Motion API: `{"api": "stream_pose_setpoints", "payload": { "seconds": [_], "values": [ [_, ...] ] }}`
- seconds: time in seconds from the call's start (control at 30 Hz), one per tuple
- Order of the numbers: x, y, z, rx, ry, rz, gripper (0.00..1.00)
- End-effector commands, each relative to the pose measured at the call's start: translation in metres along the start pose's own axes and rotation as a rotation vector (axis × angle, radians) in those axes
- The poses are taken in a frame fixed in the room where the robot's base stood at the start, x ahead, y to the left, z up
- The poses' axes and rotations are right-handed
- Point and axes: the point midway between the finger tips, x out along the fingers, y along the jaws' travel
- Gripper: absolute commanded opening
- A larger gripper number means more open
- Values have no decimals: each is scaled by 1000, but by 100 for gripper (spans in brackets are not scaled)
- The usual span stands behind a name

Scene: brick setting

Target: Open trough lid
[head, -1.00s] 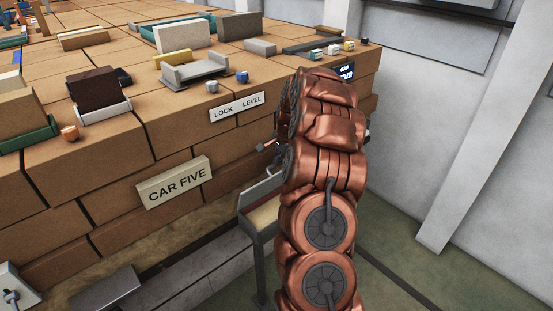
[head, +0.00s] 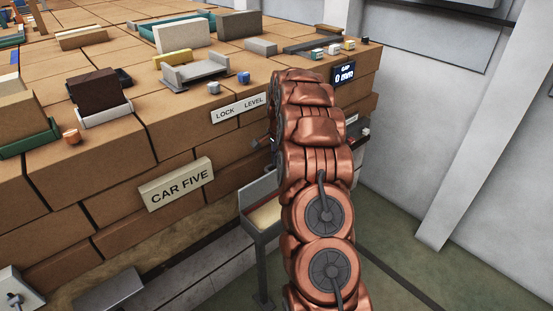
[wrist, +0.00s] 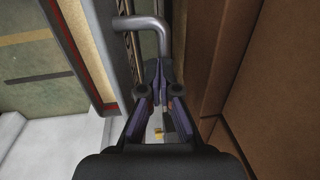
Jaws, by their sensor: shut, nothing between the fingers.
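My gripper (wrist: 159,75) is shut and empty in the wrist view, with its dark purple fingers tapering together. A grey bent bar (wrist: 146,24), which looks like a handle, lies just ahead of the fingertips. I cannot tell whether they touch it. A grey-framed trough-like box (head: 248,196) with a tan inner face stands beside the brick stack in the head view, left of my arm. Which part is the lid is unclear. In the head view my arm hides most of the gripper and the area behind it.
The brick stack (head: 110,165) with a CAR FIVE sign (head: 176,184) fills the left. A small display (head: 343,74) on its right end reads 0 mm. A white wall (head: 470,130) stands at right, with open green floor (head: 400,245) before it.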

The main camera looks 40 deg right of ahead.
Motion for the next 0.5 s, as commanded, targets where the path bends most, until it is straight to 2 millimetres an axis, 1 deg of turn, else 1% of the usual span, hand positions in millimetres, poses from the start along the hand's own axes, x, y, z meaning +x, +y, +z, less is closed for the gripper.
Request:
{"api": "stream_pose_setpoints", "payload": {
  "seconds": [0.17, 0.27, 0.37, 0.5],
  "values": [
    [-15, 6, 1, -1, 0, -1, 0],
    [-30, 10, 3, -5, -1, -2, 0],
    [-48, 11, 2, -6, 2, -5, 0],
    [-76, 14, 0, -3, 2, -6, 0]
  ]
}}
